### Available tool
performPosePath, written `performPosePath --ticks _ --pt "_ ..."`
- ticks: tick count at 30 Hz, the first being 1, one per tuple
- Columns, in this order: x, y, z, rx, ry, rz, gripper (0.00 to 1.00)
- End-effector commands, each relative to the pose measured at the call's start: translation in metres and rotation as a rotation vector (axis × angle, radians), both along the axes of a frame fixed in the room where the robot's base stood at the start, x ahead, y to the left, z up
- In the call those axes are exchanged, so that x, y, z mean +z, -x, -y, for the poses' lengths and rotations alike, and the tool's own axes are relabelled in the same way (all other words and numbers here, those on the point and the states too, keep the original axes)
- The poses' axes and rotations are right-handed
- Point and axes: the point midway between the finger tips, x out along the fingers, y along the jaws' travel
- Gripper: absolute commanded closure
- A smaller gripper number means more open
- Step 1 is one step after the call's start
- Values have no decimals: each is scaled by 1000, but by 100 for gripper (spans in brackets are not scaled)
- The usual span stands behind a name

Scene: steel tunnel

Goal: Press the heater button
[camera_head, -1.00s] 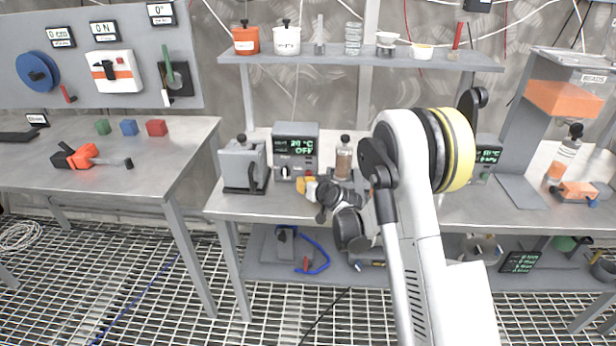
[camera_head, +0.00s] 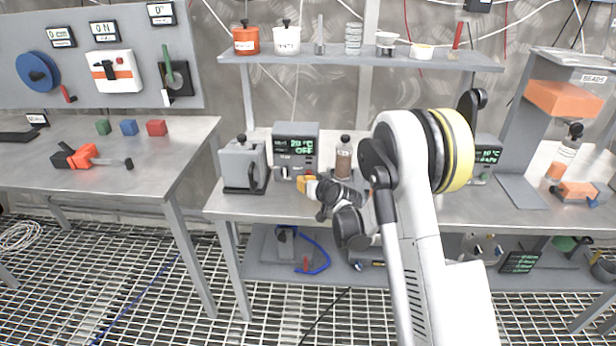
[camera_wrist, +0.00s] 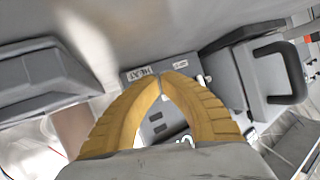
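The heater (camera_head: 296,142) is a grey box on the middle table. Its dark display shows a green temperature reading and OFF. Small controls and labels are on its front below the display. My gripper (camera_head: 302,184) is at the lower front of the heater, near its right side. In the wrist view, the yellow fingers of my gripper (camera_wrist: 160,76) meet at the tips with nothing seen between them. The tips lie over the heater's labelled front (camera_wrist: 141,76), just right of a HEAT label. The button is not clearly visible, and I cannot tell whether the tips touch the front.
A grey lidded container with a black handle (camera_head: 240,163) stands left of the heater. A brown-filled bottle (camera_head: 343,158) stands to its right, close to my wrist. A shelf (camera_head: 300,58) with several containers is above. The table's front edge is below my gripper.

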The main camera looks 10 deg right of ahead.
Motion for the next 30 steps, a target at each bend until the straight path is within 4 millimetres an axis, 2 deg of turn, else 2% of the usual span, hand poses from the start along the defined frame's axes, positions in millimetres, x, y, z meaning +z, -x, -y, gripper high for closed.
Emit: performPosePath --ticks 30 --pt "0 -9 3 0 0 1 100"
